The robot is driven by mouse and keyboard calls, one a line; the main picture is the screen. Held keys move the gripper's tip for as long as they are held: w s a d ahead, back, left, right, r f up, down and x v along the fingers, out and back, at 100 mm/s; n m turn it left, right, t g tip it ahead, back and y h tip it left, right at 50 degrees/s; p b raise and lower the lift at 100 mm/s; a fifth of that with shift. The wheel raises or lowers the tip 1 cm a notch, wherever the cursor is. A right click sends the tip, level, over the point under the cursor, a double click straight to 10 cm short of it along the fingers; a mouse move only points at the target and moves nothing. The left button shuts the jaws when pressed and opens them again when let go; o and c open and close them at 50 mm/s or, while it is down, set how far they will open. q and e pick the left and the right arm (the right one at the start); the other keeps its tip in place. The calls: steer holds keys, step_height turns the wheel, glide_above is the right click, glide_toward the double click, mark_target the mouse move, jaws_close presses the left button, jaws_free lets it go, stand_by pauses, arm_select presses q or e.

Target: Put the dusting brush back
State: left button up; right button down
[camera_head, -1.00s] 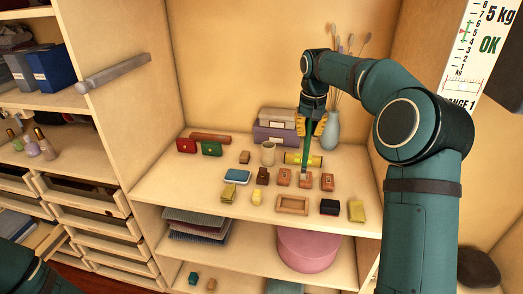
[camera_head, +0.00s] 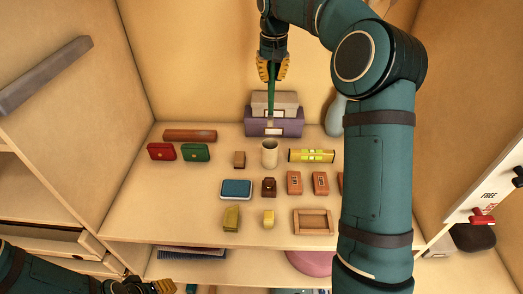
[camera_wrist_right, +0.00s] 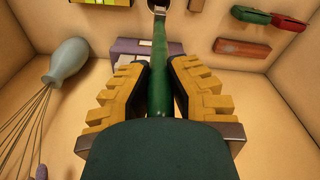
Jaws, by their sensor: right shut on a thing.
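The dusting brush (camera_head: 271,98) has a slim green handle and a pale lower end. It hangs nearly upright from my right gripper (camera_head: 272,72), whose yellow fingers are shut on it. In the head view its lower end shows just above the rim of a cream cup (camera_head: 269,155), with a small gap; the depth between them is hard to judge. The right wrist view shows the green handle (camera_wrist_right: 159,45) between the fingers. My left gripper (camera_head: 160,287) shows only partly at the bottom left, empty-looking, its opening unclear.
Behind the cup are stacked grey and purple boxes (camera_head: 274,125). A yellow level (camera_head: 311,156) lies right of it, a small brown block (camera_head: 239,160) left. A blue-grey vase (camera_head: 335,115) stands at the back right. Several small items lie in front; the shelf's left front is bare.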

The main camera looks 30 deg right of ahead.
steer(key=b, duration=0.1)
glide_above(271, 125)
steer(key=w, duration=0.1)
steer(key=f, duration=1.1)
steer(key=shift+d+f, duration=0.2)
steer(key=shift+d, duration=0.1)
steer(key=shift+f+b, duration=0.3)
steer(key=shift+f, duration=2.85)
steer(key=c, duration=1.1)
jaws_free()
steer(key=shift+f, duration=0.1)
steer(key=r, duration=0.8)
steer(key=s+r, duration=0.1)
steer(key=r, duration=0.3)
steer(key=shift+a+r+p, duration=0.15)
steer(key=shift+a+p, duration=0.05)
steer(key=shift+p, duration=0.15)
